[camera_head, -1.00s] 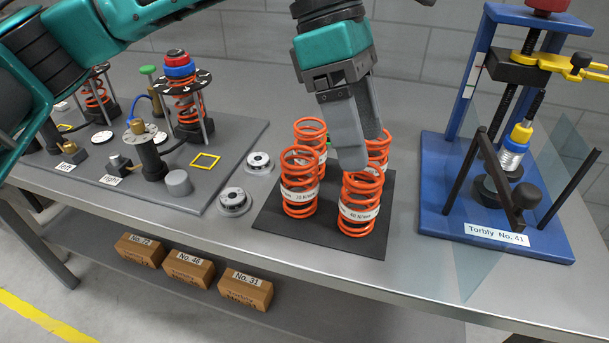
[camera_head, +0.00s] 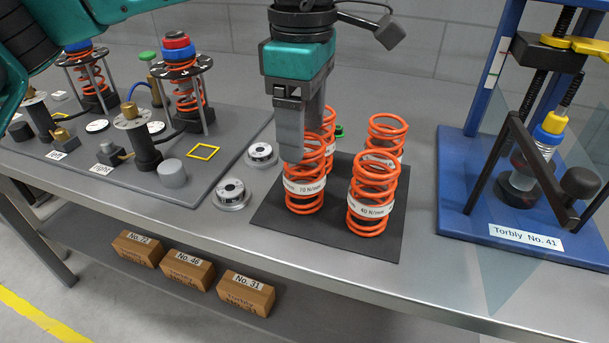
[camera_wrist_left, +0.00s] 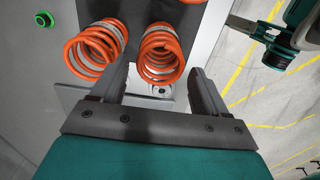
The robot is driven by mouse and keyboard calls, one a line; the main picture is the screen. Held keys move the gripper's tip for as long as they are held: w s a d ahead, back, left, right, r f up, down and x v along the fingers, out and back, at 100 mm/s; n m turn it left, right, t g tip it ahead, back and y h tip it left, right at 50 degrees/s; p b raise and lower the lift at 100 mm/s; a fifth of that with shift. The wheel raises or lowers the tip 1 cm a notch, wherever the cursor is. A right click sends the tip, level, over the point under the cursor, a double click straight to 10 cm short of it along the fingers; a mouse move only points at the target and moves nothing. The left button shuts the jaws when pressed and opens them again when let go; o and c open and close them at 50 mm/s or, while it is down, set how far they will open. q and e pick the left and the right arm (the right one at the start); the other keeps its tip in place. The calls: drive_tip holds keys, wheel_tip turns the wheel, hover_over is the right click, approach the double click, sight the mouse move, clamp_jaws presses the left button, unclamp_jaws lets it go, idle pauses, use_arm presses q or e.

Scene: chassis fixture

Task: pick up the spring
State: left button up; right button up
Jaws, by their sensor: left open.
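Several orange coil springs stand upright on a dark mat (camera_head: 264,220). The front left spring (camera_head: 304,196) has a white band reading 70 N/mm; the front right spring (camera_head: 370,198) has a 40 N/mm band. Another spring (camera_head: 388,130) stands at the back right, and one at the back left (camera_head: 329,128) is partly hidden by my gripper. My left gripper (camera_head: 303,150) points down, open, over the front left spring's top. In the left wrist view, one spring (camera_wrist_left: 162,55) appears between the open fingers, another (camera_wrist_left: 92,52) left of them. Contact is unclear. A dark, teal-bodied arm end there (camera_wrist_left: 252,28) looks like my right gripper.
A blue press stand (camera_head: 480,225) labelled Torbly No. 41 is at the right, with a clear panel beside it. A grey fixture plate (camera_head: 205,180) with spring assemblies is at the left. Two round metal discs (camera_head: 231,194) lie between.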

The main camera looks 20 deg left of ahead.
sight(305, 174)
use_arm(q)
wheel_tip(305, 174, down, 6)
drive_tip(key=shift+d+r+b, duration=0.1)
drive_tip(key=shift+b, duration=0.3)
drive_tip(key=c, duration=1)
drive_tip(key=shift+r, duration=0.1)
drive_tip(key=shift+c, duration=0.4)
drive_tip(key=shift+r, duration=0.1)
